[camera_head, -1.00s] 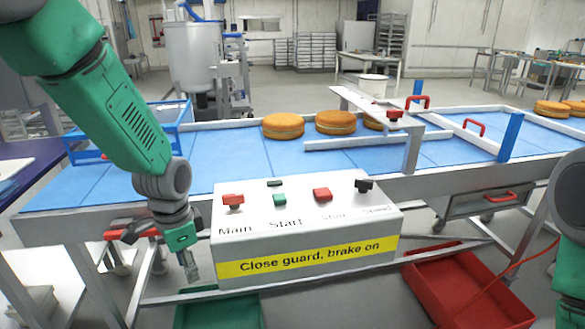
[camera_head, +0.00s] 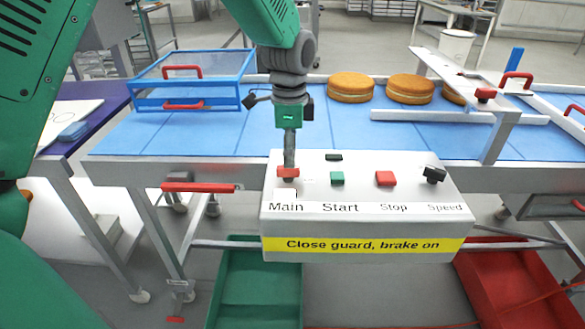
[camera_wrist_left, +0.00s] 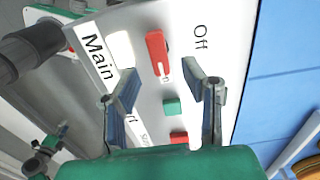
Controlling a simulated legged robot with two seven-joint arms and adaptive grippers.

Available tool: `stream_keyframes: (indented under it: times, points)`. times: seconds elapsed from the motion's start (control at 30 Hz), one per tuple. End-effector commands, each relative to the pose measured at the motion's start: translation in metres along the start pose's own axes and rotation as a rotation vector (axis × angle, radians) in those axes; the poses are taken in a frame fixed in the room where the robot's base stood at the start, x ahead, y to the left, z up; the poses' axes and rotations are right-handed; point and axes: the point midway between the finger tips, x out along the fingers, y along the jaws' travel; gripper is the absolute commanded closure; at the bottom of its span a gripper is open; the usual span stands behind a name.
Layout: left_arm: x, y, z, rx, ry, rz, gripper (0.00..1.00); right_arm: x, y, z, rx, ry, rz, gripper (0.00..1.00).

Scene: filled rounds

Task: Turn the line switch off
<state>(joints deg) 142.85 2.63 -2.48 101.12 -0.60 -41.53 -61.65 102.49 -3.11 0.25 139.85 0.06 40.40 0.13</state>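The grey control box (camera_head: 455,212) carries a red switch (camera_head: 288,172) above the label "Main", a green Start button (camera_head: 337,178), a red Stop button (camera_head: 385,178) and a black Speed knob (camera_head: 433,174). My left gripper (camera_head: 289,160) points down at the Main switch in the head view. In the left wrist view my left gripper (camera_wrist_left: 161,78) is open, and the red Main switch (camera_wrist_left: 157,48) is ahead between its fingers, not gripped. The switch's white mark is at its end near a partly hidden label ending in "n". An "Off" label (camera_wrist_left: 201,37) is to its right.
A blue conveyor (camera_head: 215,135) with several round cakes (camera_head: 350,86) runs behind the box. A blue-framed guard (camera_head: 190,80) with red handles stands on its left. A green crate (camera_head: 258,285) and a red crate (camera_head: 505,285) are on the floor below.

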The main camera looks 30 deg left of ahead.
Motion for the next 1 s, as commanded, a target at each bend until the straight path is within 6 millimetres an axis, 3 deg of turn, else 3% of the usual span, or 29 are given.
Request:
stream_keyframes:
  times: [0.1,0.23,0.63,0.67,0.77,1.0]
  points:
    - [0.021,0.001,0.001,-0.001,-0.002,0.002,0.62,0.002,0.000,0.000,-0.001,0.000,0.000,0.60]
    - [0.035,0.002,-0.001,-0.002,-0.002,0.000,0.62,0.002,0.000,0.000,-0.001,0.001,-0.001,0.60]
    - [0.043,0.002,-0.002,-0.001,-0.002,-0.002,0.62,0.002,0.000,0.000,0.000,0.001,0.000,0.60]
    - [0.043,0.002,-0.002,-0.001,-0.001,-0.002,0.66,0.002,0.000,0.000,0.000,0.001,0.000,0.60]
    - [0.043,0.002,-0.001,-0.001,-0.001,-0.001,1.00,0.002,0.000,0.000,0.000,0.001,0.000,0.60]
    - [0.044,0.002,0.001,-0.004,-0.003,0.001,1.00,0.002,0.000,0.000,-0.001,0.001,0.000,0.60]
